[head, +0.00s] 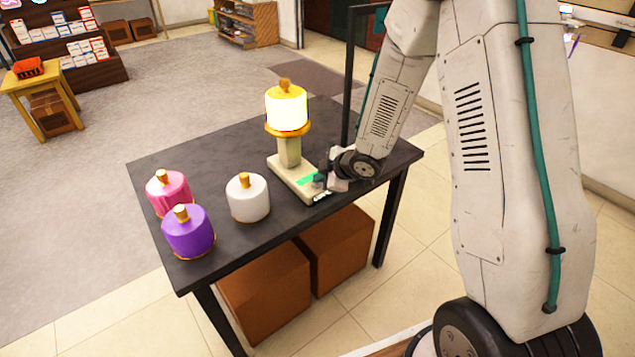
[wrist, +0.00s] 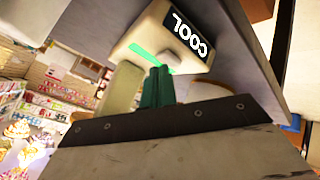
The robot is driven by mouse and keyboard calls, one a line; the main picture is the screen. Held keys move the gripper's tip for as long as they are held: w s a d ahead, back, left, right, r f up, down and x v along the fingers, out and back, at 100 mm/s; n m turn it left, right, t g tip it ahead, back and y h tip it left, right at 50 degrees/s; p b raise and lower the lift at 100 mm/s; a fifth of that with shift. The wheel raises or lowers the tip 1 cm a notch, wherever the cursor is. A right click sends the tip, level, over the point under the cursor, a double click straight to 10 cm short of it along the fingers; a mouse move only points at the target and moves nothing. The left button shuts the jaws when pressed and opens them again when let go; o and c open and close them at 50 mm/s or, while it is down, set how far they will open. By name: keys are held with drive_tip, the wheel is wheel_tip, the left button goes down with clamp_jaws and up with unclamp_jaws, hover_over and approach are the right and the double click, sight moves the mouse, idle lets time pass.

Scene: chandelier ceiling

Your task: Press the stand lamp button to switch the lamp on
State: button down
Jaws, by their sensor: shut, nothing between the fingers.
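The stand lamp (head: 289,150) stands upright on the dark table, and its shade (head: 287,110) glows bright yellow-white. Its pale base has a green strip (head: 306,180) on top. My gripper (head: 319,181) is at the right front end of the base, beside the green strip. In the wrist view, the base (wrist: 152,32) shows a dark label reading "COOL" (wrist: 186,38) and the green strip (wrist: 152,58). My shut, empty green fingers (wrist: 158,84) point at the base close to that strip. I cannot tell whether they touch it, and no separate button is clear.
A white shade (head: 248,199), a pink shade (head: 168,193) and a purple shade (head: 188,232) stand on the left of the table (head: 233,144). Brown boxes (head: 265,290) sit under the table. Open floor lies to the left, with a small wooden table (head: 38,82) farther away.

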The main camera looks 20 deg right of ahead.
sight(320, 185)
drive_tip(key=shift+r, duration=0.2)
drive_tip(key=shift+r, duration=0.15)
drive_tip(key=shift+r, duration=2.9)
